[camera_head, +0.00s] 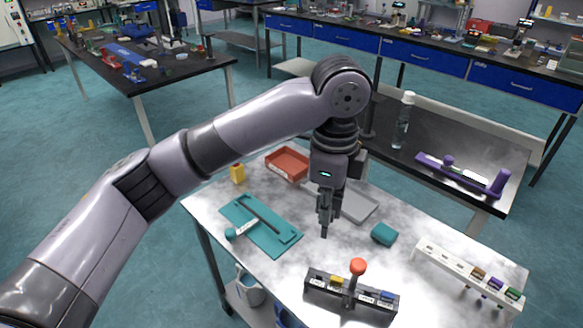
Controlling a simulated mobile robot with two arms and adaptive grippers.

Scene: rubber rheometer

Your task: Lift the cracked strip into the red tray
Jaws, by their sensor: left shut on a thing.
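The red tray (287,165) sits at the back left of the marbled table and looks empty. My left gripper (324,228) points down above the middle of the table, in front of a grey tray (360,205) and to the right of the red tray. Its fingers are shut on a small, thin dark piece, likely the strip. The piece is mostly hidden by the fingers, and no crack can be made out. My right gripper is not in view.
A teal board (262,238) with a tool lies left, near a yellow block (237,174). A teal block (383,234) sits right. A dark rack with a red-orange ball-topped post (357,267) stands in front; a white rack (450,268) stands right.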

